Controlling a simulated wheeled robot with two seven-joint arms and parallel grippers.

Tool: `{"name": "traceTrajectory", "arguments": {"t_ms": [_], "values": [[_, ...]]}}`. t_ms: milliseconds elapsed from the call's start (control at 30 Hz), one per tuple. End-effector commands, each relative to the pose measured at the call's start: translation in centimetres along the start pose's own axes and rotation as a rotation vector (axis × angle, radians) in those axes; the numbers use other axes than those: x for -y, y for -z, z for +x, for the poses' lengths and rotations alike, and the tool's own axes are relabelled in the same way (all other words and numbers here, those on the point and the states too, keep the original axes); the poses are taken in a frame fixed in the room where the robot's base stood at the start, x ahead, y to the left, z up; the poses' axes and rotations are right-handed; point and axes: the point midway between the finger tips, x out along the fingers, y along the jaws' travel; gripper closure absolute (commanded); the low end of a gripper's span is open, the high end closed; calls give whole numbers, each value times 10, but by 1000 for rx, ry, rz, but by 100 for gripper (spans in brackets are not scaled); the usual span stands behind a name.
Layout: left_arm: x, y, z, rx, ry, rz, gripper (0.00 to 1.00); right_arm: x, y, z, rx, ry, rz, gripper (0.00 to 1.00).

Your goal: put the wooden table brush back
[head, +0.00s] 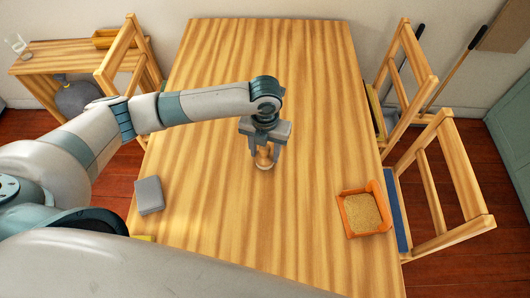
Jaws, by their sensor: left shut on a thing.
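My left gripper (265,150) points down over the middle of the wooden table (270,60). It is shut on a small, light-brown wooden thing, which looks like the wooden table brush (264,160). The fingers hide much of the brush, and only its rounded lower part shows. I cannot tell whether it touches the tabletop. My right gripper is not in view.
An orange tray (347,217) with a tan, grainy filling stands near the table's right edge. A grey block (149,195) lies near the left edge. Chairs (440,190) stand along the right side. The table's far half is clear.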

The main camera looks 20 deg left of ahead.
Motion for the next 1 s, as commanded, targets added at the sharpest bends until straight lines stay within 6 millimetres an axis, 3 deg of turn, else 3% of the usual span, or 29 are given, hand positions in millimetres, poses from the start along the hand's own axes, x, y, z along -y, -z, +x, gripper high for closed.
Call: {"name": "traceTrajectory", "arguments": {"t_ms": [200, 600, 633, 700, 1000], "values": [[1, 0, 18, 1, 2, 1, 76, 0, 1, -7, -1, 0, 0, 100], [0, 0, 22, 1, 1, 0, 76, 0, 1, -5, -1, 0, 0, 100], [0, 0, 21, 1, 1, 1, 48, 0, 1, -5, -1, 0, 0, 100], [0, 0, 21, 1, 1, 1, 37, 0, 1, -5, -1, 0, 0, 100], [0, 0, 20, 1, 1, 1, 37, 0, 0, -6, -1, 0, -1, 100]]}}
